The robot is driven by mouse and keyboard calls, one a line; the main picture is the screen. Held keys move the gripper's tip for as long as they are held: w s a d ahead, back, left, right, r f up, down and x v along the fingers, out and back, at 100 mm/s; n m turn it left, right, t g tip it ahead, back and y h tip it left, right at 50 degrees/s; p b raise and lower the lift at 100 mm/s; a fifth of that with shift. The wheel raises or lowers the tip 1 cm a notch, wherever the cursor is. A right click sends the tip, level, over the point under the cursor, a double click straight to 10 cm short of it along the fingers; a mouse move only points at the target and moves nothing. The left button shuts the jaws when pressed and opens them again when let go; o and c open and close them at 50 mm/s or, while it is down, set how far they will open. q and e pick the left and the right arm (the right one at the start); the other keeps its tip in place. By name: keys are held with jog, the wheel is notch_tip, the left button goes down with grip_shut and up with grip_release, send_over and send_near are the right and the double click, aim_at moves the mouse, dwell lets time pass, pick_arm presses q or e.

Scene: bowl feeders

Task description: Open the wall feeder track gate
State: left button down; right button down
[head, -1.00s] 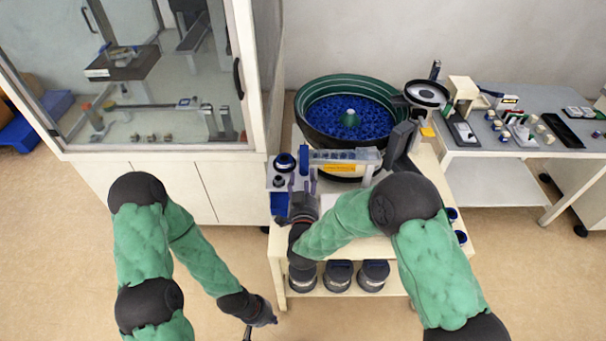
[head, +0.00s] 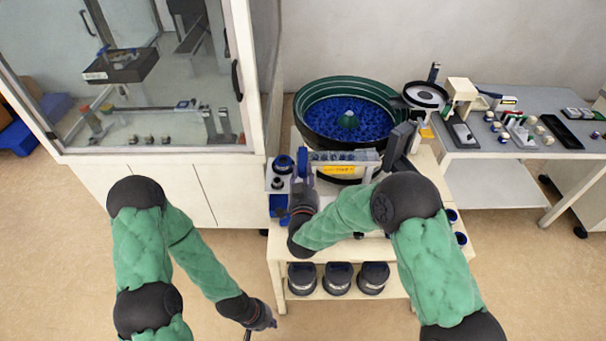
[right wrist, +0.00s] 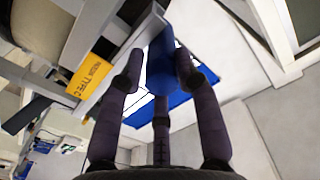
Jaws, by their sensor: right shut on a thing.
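The feeder track (head: 365,157) runs left from the green-rimmed bowl feeder (head: 347,84) and bears a yellow label. In the right wrist view the track (right wrist: 118,82) ends close to my fingers. My right gripper (head: 302,183) is at the left end of the track. In the right wrist view my right gripper (right wrist: 159,75) is shut on an upright blue part (right wrist: 160,60), apparently the track gate. Whether the gate is open cannot be told. My left gripper (head: 262,318) hangs low and empty-looking over the floor, its fingers too small to judge.
A cart (head: 276,250) carries the feeder, with several dark cups on its lower shelf. A glass-fronted cabinet (head: 150,157) stands at left. A grey table (head: 480,147) with small parts stands at right. Floor in front is clear.

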jog(key=s, duration=0.3)
jog(key=shift+s+a, duration=0.1)
jog(key=shift+s, duration=0.1)
jog(key=c, duration=1)
grip_release()
jog(key=shift+w+a, duration=0.1)
jog(key=s, duration=1.2)
